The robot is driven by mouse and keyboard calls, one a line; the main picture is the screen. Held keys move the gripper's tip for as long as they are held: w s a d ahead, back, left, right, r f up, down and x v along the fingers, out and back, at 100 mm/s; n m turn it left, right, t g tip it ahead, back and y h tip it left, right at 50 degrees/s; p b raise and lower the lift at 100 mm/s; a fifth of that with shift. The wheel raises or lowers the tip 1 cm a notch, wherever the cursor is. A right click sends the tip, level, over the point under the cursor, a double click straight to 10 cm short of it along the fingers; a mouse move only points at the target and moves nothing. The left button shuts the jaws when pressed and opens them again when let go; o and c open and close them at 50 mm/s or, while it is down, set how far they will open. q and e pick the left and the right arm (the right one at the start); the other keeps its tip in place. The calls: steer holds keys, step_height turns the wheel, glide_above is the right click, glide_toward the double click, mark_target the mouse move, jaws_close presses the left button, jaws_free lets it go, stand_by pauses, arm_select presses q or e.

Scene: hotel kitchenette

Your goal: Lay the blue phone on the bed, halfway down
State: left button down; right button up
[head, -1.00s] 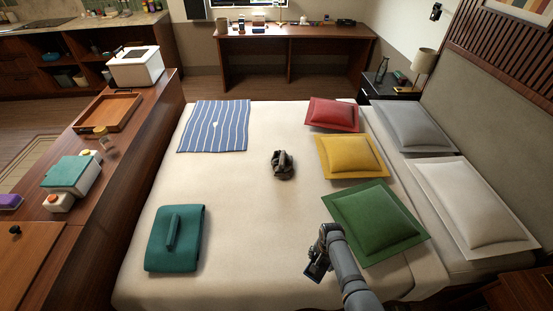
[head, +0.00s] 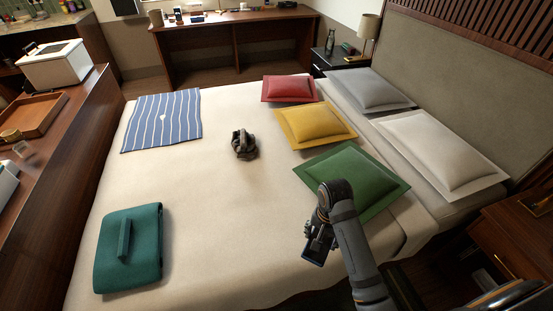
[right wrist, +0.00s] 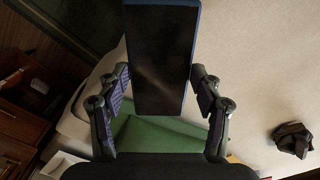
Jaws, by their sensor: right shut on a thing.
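The blue phone (right wrist: 160,55) fills the upper middle of the right wrist view, with a dark screen and a blue edge. My right gripper (right wrist: 160,88) is shut on it, one finger on each long side. In the head view the phone (head: 318,250) is a small dark slab in my right gripper (head: 317,235), over the near right part of the bed. The bed (head: 215,215) has a cream cover. The gap between phone and bed is hard to judge. My left gripper is not in view.
A green pillow (head: 352,178), a yellow pillow (head: 317,125) and a red pillow (head: 289,88) lie along the bed's right side. A dark crumpled item (head: 244,145) lies mid-bed. A teal folded item (head: 130,250) and a striped cloth (head: 162,120) lie left. The cover between is bare.

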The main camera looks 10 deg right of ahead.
steer(key=w+a+f, duration=0.4)
steer(key=w+a, duration=0.1)
steer(key=w, duration=0.2)
steer(key=b, duration=0.2)
glide_above(284, 234)
step_height(284, 234, down, 6)
steer(key=shift+s+r, duration=0.15)
steer(key=shift+r, duration=0.1)
steer(key=shift+f+b, duration=0.6)
steer(key=shift+f, duration=1.15)
steer(key=o, duration=1.3)
steer(key=shift+f, duration=0.15)
